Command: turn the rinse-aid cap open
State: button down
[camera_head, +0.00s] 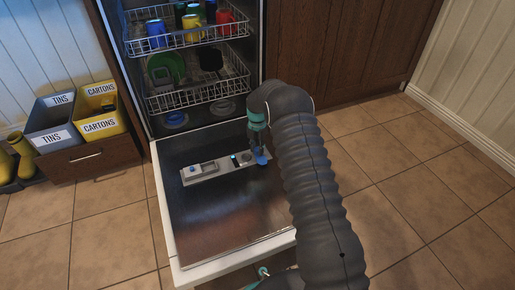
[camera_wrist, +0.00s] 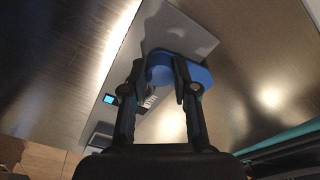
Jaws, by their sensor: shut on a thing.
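The blue rinse-aid cap (camera_head: 262,159) is at the right end of the grey dispenser panel (camera_head: 208,170) on the lowered dishwasher door. In the wrist view the blue cap (camera_wrist: 194,73) is between my two dark fingertips, over the panel's grey end (camera_wrist: 180,32). My gripper (camera_head: 259,149) points down there and is shut on the cap. It also shows in the wrist view (camera_wrist: 161,82). Whether the cap sits in its seat or is raised is hidden by the fingers.
The door's inner face (camera_head: 215,225) is bare in front of the panel. The lower rack (camera_head: 195,98) and upper rack (camera_head: 190,38) with dishes stand behind. A small lit display (camera_wrist: 108,99) is on the panel. Sorting bins (camera_head: 100,108) stand at the left.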

jog(key=c, duration=0.9)
grip_release()
jog(key=r, duration=1.2)
jog(key=shift+w, duration=0.35)
